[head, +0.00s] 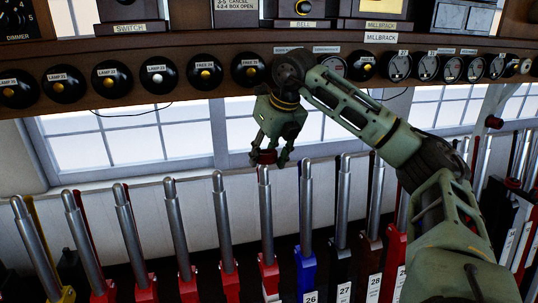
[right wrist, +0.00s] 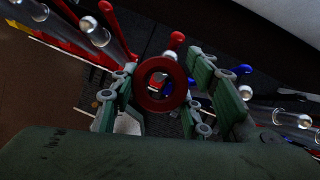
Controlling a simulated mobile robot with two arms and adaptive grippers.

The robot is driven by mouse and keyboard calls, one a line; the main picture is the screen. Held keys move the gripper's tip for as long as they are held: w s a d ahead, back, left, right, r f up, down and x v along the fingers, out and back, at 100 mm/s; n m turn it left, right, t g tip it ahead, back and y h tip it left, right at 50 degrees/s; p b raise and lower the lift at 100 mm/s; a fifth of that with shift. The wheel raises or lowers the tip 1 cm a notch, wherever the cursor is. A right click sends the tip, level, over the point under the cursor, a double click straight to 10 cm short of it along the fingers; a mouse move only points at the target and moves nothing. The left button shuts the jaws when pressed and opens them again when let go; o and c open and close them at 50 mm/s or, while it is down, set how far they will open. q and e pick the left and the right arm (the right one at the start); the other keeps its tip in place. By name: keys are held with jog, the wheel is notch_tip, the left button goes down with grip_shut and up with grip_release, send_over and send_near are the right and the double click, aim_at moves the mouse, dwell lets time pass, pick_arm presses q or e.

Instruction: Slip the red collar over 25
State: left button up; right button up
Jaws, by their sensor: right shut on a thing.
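My right gripper (head: 268,158) is shut on the red collar (head: 263,156), a thick ring. In the right wrist view the collar (right wrist: 160,102) faces the camera between the two fingers, its hole open. Lever 25 (head: 266,215) is the red-based lever with a steel handle just left of the blue lever marked 26 (head: 307,215); its own number is not readable. The collar appears right above the tip of lever 25 in the head view. Whether they touch, or line up in depth, I cannot tell. My left gripper is not in view.
A row of upright levers stands close on both sides, including lever 27 (head: 342,215) and a red-based one (head: 222,220) on the left. Windows and a pale wall (head: 130,185) are behind.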

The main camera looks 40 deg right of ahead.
aim_at(266, 167)
jog(key=shift+w+d+f+p, duration=0.2)
jog(key=shift+w+d+p, duration=0.1)
jog(key=shift+w, duration=0.3)
jog(key=shift+w+d+f+p, duration=0.25)
jog(key=shift+w+d, duration=0.1)
jog(key=shift+w, duration=0.3)
jog(key=shift+w+d+f+p, duration=0.2)
jog(key=shift+w+d+p, duration=0.1)
jog(key=shift+w, duration=0.3)
jog(key=shift+s+f, duration=0.1)
jog(key=shift+f, duration=0.05)
jog(key=shift+s+a+f+b, duration=0.15)
jog(key=shift+s+f+b, duration=0.05)
jog(key=shift+f+b, duration=1.05)
jog(key=shift+s+a+f+b, duration=0.1)
jog(key=shift+s+f+b, duration=0.1)
jog(key=shift+f+b, duration=1)
jog(key=shift+f, duration=0.3)
jog(key=o, duration=1.1)
jog(key=shift+o, duration=1.1)
